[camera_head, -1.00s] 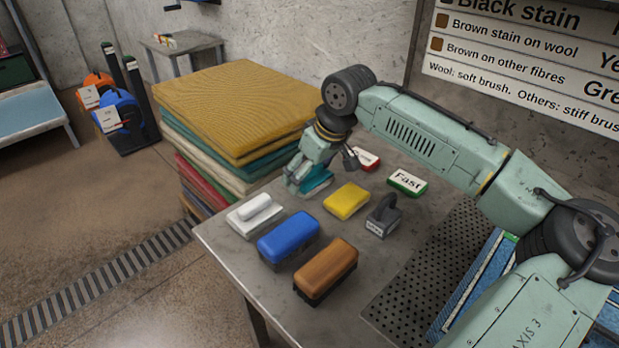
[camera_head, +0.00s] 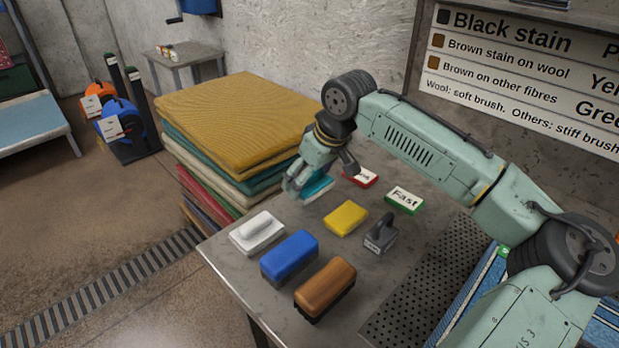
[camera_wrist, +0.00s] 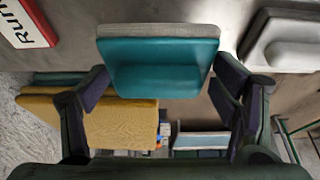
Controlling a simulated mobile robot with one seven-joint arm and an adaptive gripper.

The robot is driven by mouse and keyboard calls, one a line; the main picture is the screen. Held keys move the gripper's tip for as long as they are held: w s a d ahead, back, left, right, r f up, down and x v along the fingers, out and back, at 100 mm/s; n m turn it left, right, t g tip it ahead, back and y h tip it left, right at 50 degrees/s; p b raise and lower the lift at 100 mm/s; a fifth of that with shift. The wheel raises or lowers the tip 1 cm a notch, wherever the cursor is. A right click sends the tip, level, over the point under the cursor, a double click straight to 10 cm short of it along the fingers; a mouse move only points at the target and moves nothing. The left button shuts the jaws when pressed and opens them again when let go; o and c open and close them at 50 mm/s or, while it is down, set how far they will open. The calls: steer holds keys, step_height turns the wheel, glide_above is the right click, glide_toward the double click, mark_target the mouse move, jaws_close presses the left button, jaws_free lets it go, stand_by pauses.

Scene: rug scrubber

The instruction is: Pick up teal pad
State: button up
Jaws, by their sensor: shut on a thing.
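The teal pad (camera_wrist: 160,68) has a grey layer along one edge. In the wrist view it sits between the two fingers of my gripper (camera_wrist: 158,88). My gripper is shut on it, with a finger at each side. In the head view my gripper (camera_head: 303,190) is over the far part of the metal table, by the stack of rugs. The teal pad (camera_head: 317,187) shows partly behind the fingers there. I cannot tell for certain how far it is above the table.
A yellow pad (camera_head: 346,218), white float (camera_head: 257,233), blue brush (camera_head: 289,254), brown brush (camera_head: 325,288) and grey stamp-like tool (camera_head: 380,234) stand nearby. Behind are a red-edged card (camera_head: 361,177) and a green-edged "Fast" card (camera_head: 404,200). The folded rugs (camera_head: 240,120) rise at the left.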

step_height(320, 180, up, 4)
steer(key=shift+f, duration=0.25)
steer(key=s+d, duration=0.1)
steer(key=s, duration=0.8)
steer(key=s+d, duration=0.2)
steer(key=s, duration=0.6)
steer(key=shift+s+d, duration=0.25)
steer(key=shift+s, duration=0.1)
steer(key=shift+f, duration=0.1)
steer(key=o, duration=0.6)
steer(key=shift+c, duration=0.2)
steer(key=c, duration=0.5)
